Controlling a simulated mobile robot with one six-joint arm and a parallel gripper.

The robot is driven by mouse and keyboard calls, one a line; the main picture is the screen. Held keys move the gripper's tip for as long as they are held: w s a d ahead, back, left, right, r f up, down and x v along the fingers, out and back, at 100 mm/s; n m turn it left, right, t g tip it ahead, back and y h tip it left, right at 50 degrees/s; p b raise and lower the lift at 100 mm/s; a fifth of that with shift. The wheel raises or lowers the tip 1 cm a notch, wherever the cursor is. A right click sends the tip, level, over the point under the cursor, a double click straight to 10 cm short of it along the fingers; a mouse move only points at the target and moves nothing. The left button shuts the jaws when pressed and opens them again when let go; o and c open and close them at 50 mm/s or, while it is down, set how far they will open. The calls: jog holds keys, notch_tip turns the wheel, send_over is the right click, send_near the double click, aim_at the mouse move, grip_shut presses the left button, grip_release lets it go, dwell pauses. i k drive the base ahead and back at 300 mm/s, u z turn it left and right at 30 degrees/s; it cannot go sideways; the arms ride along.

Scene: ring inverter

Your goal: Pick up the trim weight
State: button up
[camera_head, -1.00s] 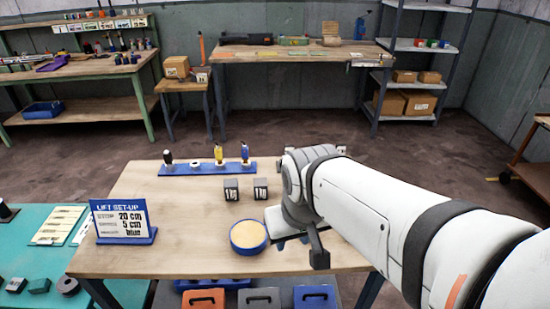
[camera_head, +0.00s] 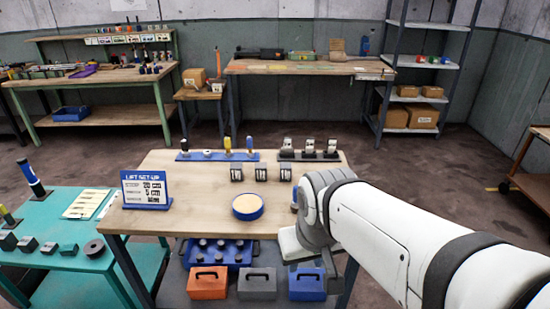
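No object is readable as the trim weight, so I cannot tell which it is. Several dark pieces that may be weights lie on the teal table at left, among them a dark round disc (camera_head: 95,248) and a dark block (camera_head: 48,248). Three dark blocks with white marked faces, the middle one here (camera_head: 261,173), stand on the wooden table (camera_head: 180,222). A blue tray (camera_head: 243,262) with several dark knobbed pieces sits below it. My gripper (camera_head: 306,272) is at the wooden table's front right, pointing down; its fingers are mostly hidden, and I see nothing held.
A sign (camera_head: 147,189), a round blue-rimmed pad (camera_head: 247,206), a blue rack (camera_head: 217,156) and a dark rack (camera_head: 309,156) stand on the wooden table. Orange (camera_head: 208,283), grey (camera_head: 257,284) and blue (camera_head: 307,285) cases sit below. Clear wood lies left of the pad.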

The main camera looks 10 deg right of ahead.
aim_at(285, 167)
jog(key=u, duration=0.15)
jog(key=i, duration=0.85)
jog(key=z, duration=0.1)
